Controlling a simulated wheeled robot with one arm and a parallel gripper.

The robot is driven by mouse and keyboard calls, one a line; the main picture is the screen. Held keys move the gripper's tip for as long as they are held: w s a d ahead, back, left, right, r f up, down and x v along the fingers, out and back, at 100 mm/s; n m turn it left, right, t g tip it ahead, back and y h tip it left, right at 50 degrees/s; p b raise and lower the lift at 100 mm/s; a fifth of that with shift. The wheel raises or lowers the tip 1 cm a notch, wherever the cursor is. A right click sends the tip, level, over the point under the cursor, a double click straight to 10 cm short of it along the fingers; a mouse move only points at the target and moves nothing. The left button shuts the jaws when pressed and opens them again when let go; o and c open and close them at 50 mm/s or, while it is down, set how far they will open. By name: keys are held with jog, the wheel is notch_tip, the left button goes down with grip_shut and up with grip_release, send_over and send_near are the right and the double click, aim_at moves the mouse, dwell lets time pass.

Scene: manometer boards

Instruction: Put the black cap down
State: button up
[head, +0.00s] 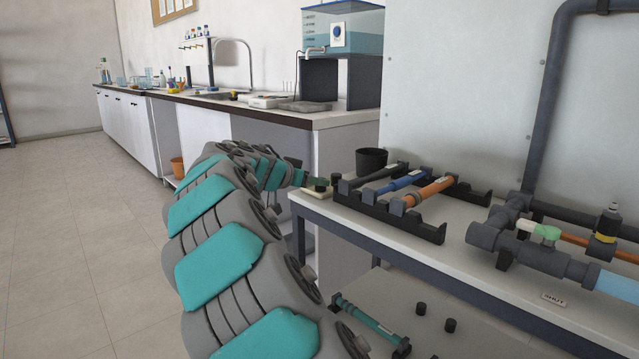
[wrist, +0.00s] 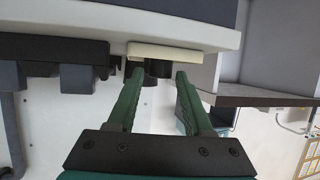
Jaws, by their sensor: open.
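A black cap (head: 321,187) stands on a small cream pad (head: 315,193) at the near left corner of the bench. My gripper (head: 316,182) is at the pad, at the end of my teal and grey arm. In the wrist view my gripper (wrist: 158,74) is open, with its green fingers apart. The black cap (wrist: 158,69) shows between the fingertips, against the cream pad (wrist: 180,53). I cannot tell whether a finger touches it. Another dark piece shows partly behind the left finger.
A black rack (head: 420,228) holding several coloured tubes and a black cup (head: 371,161) stand close to the pad. Pipework (head: 530,250) is at the right. Two more black caps (head: 421,309) and a teal tube (head: 368,322) are on the lower shelf.

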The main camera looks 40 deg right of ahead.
jog(key=v, duration=0.9)
jog(key=shift+b, duration=0.3)
jog(key=shift+s, duration=0.1)
